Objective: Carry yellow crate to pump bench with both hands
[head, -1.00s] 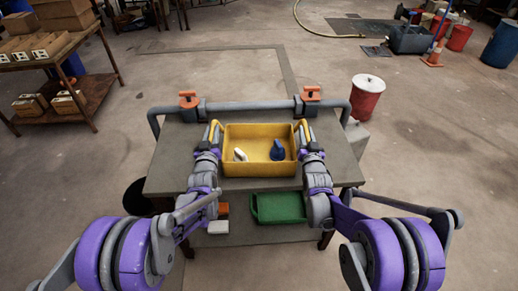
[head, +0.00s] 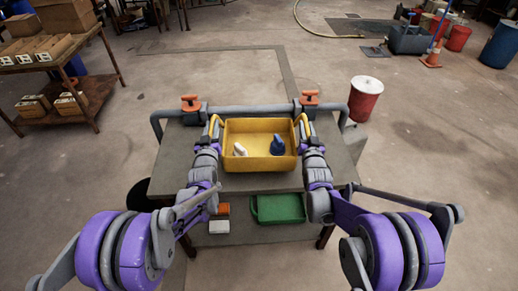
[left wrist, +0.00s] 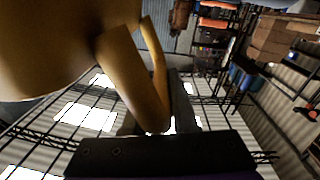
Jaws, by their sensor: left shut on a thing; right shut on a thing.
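The yellow crate (head: 258,164) is in the middle of the head view, level and open at the top, over the pump bench (head: 170,165). A white bottle-like thing (head: 240,150) and a blue one (head: 278,146) stand in it. My left gripper (head: 213,128) is shut on the crate's left handle and my right gripper (head: 305,130) on its right handle. In the left wrist view the crate's handle (left wrist: 135,80) and side fill the upper left. I cannot tell how far the crate's bottom is above the bench top.
A grey pipe (head: 250,111) with two orange valves (head: 190,103) runs along the bench's far edge. A red bucket (head: 366,100) stands behind right. A wooden rack of boxes (head: 105,60) is at left.

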